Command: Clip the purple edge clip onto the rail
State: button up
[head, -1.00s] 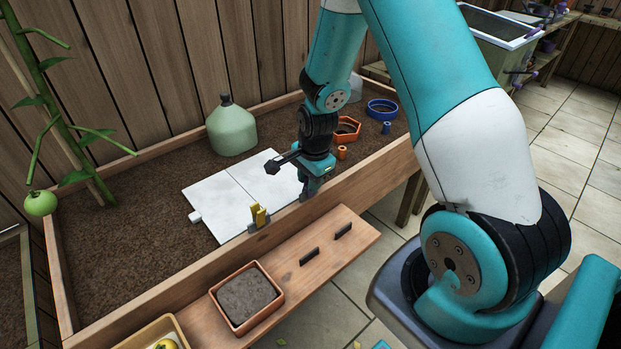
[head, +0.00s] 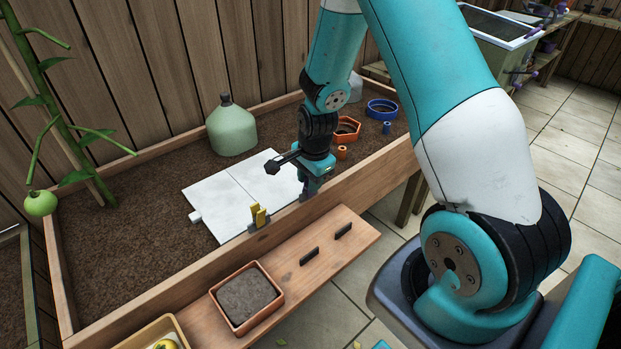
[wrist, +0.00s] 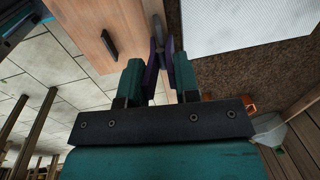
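The purple edge clip (wrist: 152,78) shows in the wrist view between my gripper's two fingers. Its two purple legs lie against the finger pads, and its dark grey jaw end points at the rail. My gripper (wrist: 160,78) is shut on the clip. In the head view my gripper (head: 311,186) is low at the wooden rail (head: 350,175), the planter's front edge, right of the white sheet (head: 225,190). The clip is mostly hidden by the gripper there. The jaws appear at the rail's top; I cannot tell how far they straddle it.
A yellow clip (head: 258,215) sits on the rail left of my gripper. A shelf (head: 330,225) with two dark handles and a soil-filled pot (head: 247,268) is in front. A green jug (head: 232,128), an orange hexagonal ring (head: 346,128) and a blue ring (head: 382,108) stand behind.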

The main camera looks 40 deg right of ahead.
jog(key=o, duration=0.6)
notch_tip(320, 180, up, 17)
jog(key=s+p, duration=0.2)
jog(key=s+a+r+n+y+p, duration=0.1)
jog(key=s+a+r+n+p, duration=0.15)
jog(key=a+r+n, duration=0.35)
jog(key=s+a+r+n+y+p, duration=0.1)
jog(key=s+a+r+n, duration=0.3)
jog(key=a+n, duration=0.3)
jog(key=s+a+r+n+p, duration=0.1)
jog(key=s+a+r+n, duration=0.1)
jog(key=s+a+n, duration=0.1)
jog(key=s+a+r+n+g+y+p, duration=0.1)
jog(key=s+a+r+n, duration=0.1)
jog(key=s+a+n, duration=0.1)
jog(key=s+a+r+n+y+p, duration=0.1)
jog(key=s+a+r+n, duration=0.1)
jog(key=s+n, duration=0.3)
jog(key=shift+s+a+r+n, duration=0.25)
jog(key=shift+s+a, duration=0.3)
jog(key=shift+s, duration=0.3)
